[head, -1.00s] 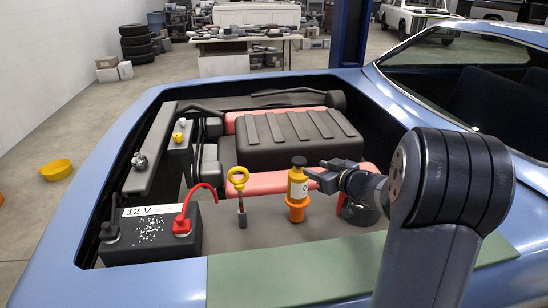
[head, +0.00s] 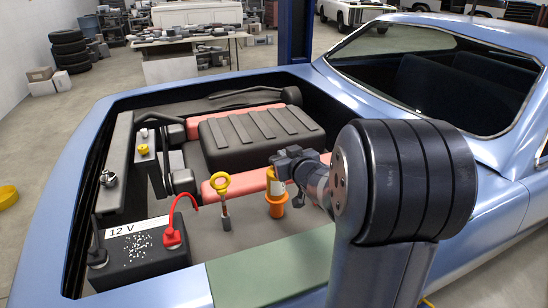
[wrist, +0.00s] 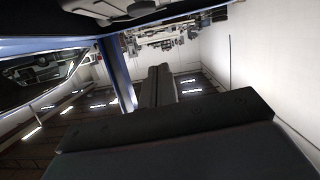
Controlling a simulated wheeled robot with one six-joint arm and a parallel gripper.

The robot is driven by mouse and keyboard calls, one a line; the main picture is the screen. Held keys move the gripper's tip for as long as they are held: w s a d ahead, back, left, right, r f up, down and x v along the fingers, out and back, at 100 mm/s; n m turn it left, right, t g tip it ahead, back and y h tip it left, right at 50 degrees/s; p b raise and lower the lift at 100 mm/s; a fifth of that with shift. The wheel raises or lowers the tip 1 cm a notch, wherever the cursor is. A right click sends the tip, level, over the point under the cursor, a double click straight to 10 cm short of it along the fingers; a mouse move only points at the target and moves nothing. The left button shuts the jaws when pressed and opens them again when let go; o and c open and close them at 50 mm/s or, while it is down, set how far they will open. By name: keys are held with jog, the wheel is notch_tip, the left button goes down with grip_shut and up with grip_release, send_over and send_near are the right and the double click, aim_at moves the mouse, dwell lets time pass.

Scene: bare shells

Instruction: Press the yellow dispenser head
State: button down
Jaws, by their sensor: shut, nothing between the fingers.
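The dispenser is a yellow bottle (head: 275,187) with a pale label, standing upright in an orange holder (head: 275,207) in the car's open bay. Its top is hidden behind my gripper (head: 282,162) in the head view. My gripper is shut and empty, at the height of the bottle's top. I cannot tell whether it touches the top or is just in front of it. In the wrist view the shut fingers (wrist: 158,84) point away over the bay, and the bottle does not show.
A yellow-ringed dipstick (head: 221,184) stands left of the bottle. A black 12 V battery (head: 140,257) with a red clamp (head: 173,237) is at the front left. A ribbed black engine cover (head: 262,138) lies behind. A green mat (head: 270,265) covers the front edge.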

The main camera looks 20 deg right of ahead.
send_over(274, 157)
jog(key=s+a, duration=0.2)
jog(key=s, duration=0.1)
notch_tip(274, 157, down, 2)
jog(key=f, duration=0.1)
jog(key=shift+w+d+f, duration=0.1)
jog(key=shift+d+f, duration=0.1)
jog(key=shift+f, duration=0.35)
jog(key=shift+d+f, duration=0.15)
jog(key=shift+f, duration=0.4)
jog(key=shift+f+p, duration=0.3)
jog(key=shift+f, duration=0.45)
